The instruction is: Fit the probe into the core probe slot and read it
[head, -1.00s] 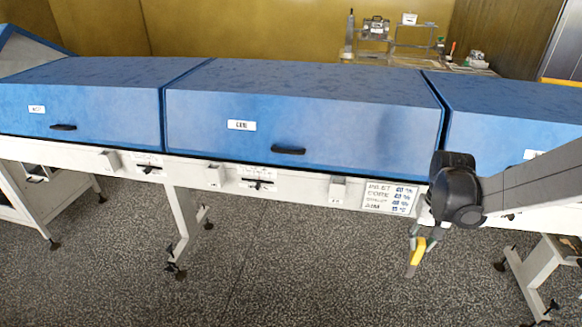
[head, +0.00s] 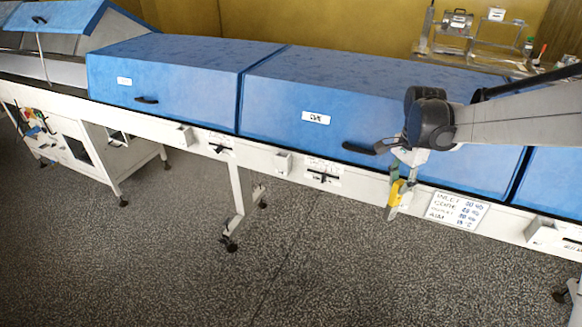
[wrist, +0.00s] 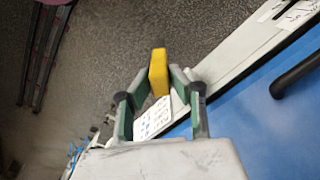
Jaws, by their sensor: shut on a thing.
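My gripper (head: 402,188) is shut on a yellow probe (head: 395,192), held tip down in front of the white side rail (head: 365,186) of the machine. The wrist view shows the yellow probe (wrist: 158,72) between the two green-grey fingers. A blue cover (head: 430,110) with a small label, seemingly CORE (head: 316,118), stands behind my gripper. On the rail left of my gripper are a small white block (head: 283,163) and a black lever on a label plate (head: 323,177). I cannot tell which fitting is the core probe slot.
A handwritten sign (head: 457,210) listing INLET, CORE and AIM hangs on the rail right of my gripper. Other blue covers (head: 175,75) stand left and right. A shelf with equipment (head: 470,40) is behind. The floor in front is clear.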

